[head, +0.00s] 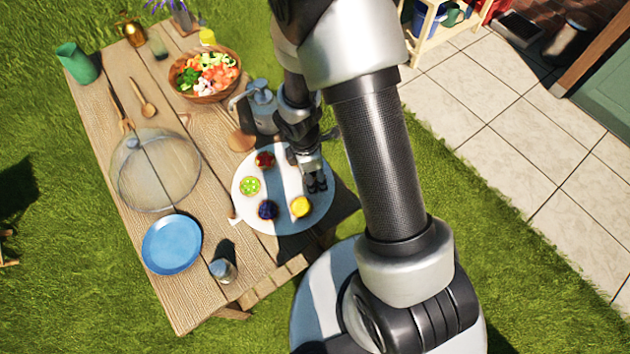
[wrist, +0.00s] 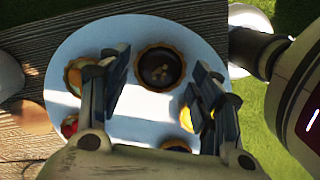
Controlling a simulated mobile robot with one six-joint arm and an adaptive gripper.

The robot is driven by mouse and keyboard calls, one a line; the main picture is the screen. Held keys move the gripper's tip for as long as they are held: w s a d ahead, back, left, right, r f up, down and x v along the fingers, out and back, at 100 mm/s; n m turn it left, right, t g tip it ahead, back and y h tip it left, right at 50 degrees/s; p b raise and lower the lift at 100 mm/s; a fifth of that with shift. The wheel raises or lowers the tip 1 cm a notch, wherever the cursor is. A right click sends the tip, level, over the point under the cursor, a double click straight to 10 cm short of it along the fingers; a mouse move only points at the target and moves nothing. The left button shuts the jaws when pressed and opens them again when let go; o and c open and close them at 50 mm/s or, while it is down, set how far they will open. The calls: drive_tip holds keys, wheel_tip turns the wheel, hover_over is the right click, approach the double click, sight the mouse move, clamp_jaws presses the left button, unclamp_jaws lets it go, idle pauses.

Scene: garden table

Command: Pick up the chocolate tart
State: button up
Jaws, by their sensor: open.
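The chocolate tart (wrist: 160,68) is a dark brown round in a pale crust, with small light bits on top. It lies on the white round plate (wrist: 110,42), which also shows in the head view (head: 240,205). In the wrist view the tart sits between and just beyond the fingertips of my gripper, which are apart and empty.
Red (head: 264,160), green (head: 250,186), dark blue (head: 267,209) and yellow (head: 301,206) tarts share the plate. A mesh dome (head: 158,170), blue plate (head: 172,244) and shaker (head: 223,270) are left.

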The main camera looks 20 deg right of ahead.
drive_tip(key=shift+d+f, duration=0.1)
drive_tip(key=shift+f, duration=0.7)
drive_tip(key=shift+r, duration=0.1)
drive_tip(key=shift+c, duration=0.2)
drive_tip(key=c, duration=0.8)
